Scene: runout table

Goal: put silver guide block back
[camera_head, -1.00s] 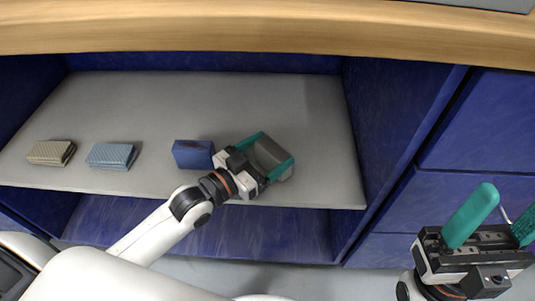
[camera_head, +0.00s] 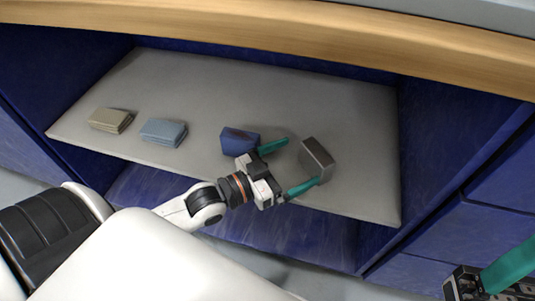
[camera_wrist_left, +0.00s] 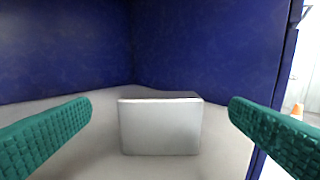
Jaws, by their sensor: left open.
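The silver guide block (camera_head: 317,160) stands on the grey shelf toward its right side. It also shows in the left wrist view (camera_wrist_left: 160,128), upright on the shelf and centred between the two fingers. My left gripper (camera_head: 295,166) is open, its teal fingers apart, just to the left of the block. The fingers do not touch it in the wrist view. My right gripper (camera_head: 510,268) is only partly in view at the lower right corner, with one teal finger showing, so its opening is hidden.
A dark blue block (camera_head: 238,141) sits on the shelf (camera_head: 250,90) close to the left gripper's left. A light blue block (camera_head: 163,132) and a beige block (camera_head: 110,119) lie farther left. Blue cabinet walls bound the shelf, and a wooden top edge (camera_head: 300,45) overhangs it.

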